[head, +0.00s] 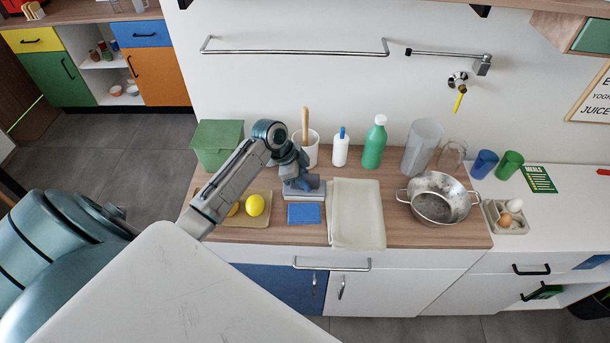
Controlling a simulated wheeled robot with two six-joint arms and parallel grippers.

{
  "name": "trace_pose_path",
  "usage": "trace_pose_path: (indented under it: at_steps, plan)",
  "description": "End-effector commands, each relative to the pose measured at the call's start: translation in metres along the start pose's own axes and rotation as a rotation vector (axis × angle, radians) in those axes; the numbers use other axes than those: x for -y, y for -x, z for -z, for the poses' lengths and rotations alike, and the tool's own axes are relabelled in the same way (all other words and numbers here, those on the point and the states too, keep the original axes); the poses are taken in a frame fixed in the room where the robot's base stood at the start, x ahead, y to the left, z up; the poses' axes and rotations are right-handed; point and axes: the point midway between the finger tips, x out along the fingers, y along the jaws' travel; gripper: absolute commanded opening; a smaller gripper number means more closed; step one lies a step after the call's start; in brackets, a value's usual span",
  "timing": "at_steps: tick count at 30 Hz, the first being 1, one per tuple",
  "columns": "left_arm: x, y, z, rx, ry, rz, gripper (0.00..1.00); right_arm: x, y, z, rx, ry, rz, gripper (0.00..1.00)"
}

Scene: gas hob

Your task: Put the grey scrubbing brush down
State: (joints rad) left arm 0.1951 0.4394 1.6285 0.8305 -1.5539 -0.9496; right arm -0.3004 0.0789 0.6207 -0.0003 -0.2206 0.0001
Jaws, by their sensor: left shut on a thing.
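My left gripper (302,184) is over the wooden worktop, pointing down between the utensil pot and a blue sponge. It is shut on the grey scrubbing brush (303,196), which shows as a pale grey block just under the fingers. The gripper hides much of the brush. The brush is low, at or just above the worktop (270,236); I cannot tell if it touches. The blue sponge (304,213) lies right in front of it. My right gripper is out of view.
A folded cloth (356,215) lies close to the right. A tray with a lemon (255,205) is left, a green bin (217,143) behind it. A white pot (312,150), white bottle (340,148) and green bottle (375,144) stand behind. A metal colander (437,199) is further right.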

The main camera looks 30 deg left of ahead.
Motion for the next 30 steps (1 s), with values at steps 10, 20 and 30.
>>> trace_pose_path:
  at_steps: [10, 20, 30]
  plan:
    - [0.0, -0.004, -0.002, 0.0, -0.001, 0.001, 0.0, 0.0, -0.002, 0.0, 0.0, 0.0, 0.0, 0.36]
    - [0.0, -0.003, -0.002, 0.0, -0.001, 0.001, 0.45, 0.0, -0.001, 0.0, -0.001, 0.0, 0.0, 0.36]
    - [0.002, 0.028, -0.003, 0.003, -0.004, 0.006, 0.45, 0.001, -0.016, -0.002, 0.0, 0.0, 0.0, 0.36]
